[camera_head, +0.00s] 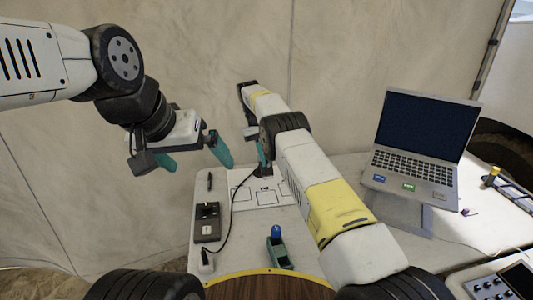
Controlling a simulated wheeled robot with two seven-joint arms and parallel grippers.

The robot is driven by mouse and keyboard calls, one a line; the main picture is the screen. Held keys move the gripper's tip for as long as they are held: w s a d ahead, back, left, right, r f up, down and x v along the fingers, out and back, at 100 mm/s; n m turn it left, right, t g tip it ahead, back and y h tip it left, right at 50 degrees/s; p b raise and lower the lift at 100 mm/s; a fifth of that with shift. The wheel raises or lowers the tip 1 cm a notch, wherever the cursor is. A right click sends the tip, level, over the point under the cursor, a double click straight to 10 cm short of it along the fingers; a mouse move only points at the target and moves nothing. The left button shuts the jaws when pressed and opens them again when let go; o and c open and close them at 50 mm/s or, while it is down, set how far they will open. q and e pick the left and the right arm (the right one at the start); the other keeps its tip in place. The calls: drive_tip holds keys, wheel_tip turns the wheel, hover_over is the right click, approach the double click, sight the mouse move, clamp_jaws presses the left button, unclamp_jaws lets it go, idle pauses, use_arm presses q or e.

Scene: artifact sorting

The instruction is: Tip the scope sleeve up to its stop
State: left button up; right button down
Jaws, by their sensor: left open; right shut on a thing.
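My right gripper (263,152) is near the back of the white table, mostly hidden behind my own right arm. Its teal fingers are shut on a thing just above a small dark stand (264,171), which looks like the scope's. The sleeve itself is too small and covered to make out, and I cannot tell its tilt. My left gripper (200,165) is open and empty, in the air to the left of the scope, its teal fingers wide apart.
A white sheet with printed squares (242,196) lies before the stand. A dark device (207,222), a black cable, a pen (210,181) and a green item with a blue top (278,252) are nearby. A laptop (424,140) stands on the right.

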drive_tip(key=shift+r, duration=0.1)
drive_tip(key=c, duration=1.5)
unclamp_jaws()
